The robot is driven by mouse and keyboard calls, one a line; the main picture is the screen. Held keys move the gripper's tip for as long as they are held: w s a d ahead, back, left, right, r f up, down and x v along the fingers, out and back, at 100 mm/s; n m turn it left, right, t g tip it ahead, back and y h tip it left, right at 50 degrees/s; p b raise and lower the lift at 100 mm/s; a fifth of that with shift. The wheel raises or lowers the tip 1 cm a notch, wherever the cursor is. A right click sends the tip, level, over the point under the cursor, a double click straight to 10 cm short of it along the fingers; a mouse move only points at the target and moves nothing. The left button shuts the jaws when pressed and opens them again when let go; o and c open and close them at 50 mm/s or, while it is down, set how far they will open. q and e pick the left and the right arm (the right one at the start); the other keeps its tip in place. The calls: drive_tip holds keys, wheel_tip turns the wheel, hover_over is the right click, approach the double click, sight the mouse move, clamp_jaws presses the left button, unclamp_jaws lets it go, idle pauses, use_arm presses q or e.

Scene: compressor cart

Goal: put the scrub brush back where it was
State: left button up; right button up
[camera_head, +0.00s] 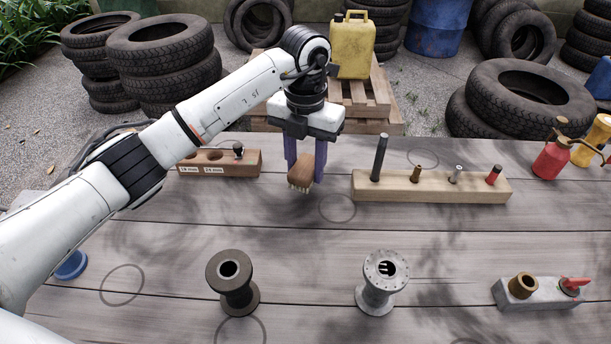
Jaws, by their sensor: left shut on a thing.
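The scrub brush (301,172) has a brown wooden body with pale bristles pointing down. My left gripper (304,178) comes down from above and is shut on the brush, its purple fingers on either side. The brush appears held a little above the grey plank table (300,265), near its back part. A thin drawn ring (337,208) lies on the table just right of and nearer than the brush. More rings show at the front left (122,285), at the front by the dark spool, and behind the long wooden rack. My right gripper is not in view.
A short labelled wooden block (220,168) stands left of the brush, and a long rack (430,188) with several pegs stands right. A dark spool (232,283), a grey spool (382,283) and a valve block (537,293) stand in front. A red oil can (552,161) is far right. The table's middle is clear.

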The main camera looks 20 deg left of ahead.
sight(305, 177)
use_arm(q)
drive_tip(key=shift+f, duration=1.6)
drive_tip(key=shift+f, duration=0.2)
drive_tip(key=o, duration=1)
drive_tip(key=shift+o, duration=0.2)
drive_tip(key=shift+r, duration=0.1)
wheel_tip(305, 177, up, 12)
drive_tip(key=shift+r, duration=0.1)
